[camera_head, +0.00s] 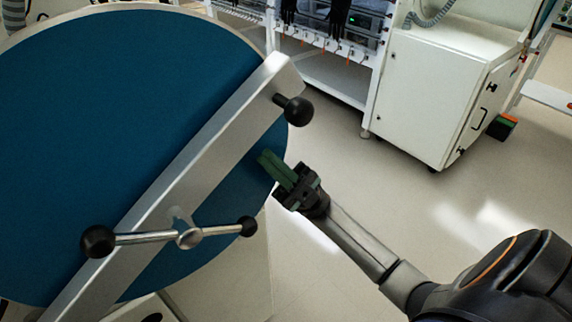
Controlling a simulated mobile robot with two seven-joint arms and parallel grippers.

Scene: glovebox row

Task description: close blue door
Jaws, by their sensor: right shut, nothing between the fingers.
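The round blue door (110,95) fills the left of the head view, with a pale rim. A silver bar (190,175) crosses its face diagonally, with a black knob (294,108) at its upper end. A metal handle (189,238) with black ball ends sits on the bar's lower part. My right gripper (274,170) has green fingers and is shut and empty. Its fingertips overlap the door's right edge in the picture, below the black knob; I cannot tell whether they touch it. My left gripper is not in view.
A white cabinet (440,95) stands at the back right. A white rack (325,75) with black gloves and equipment is beside it. A small orange and dark object (502,127) lies on the floor near the cabinet. Pale floor (390,185) is open right of the door.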

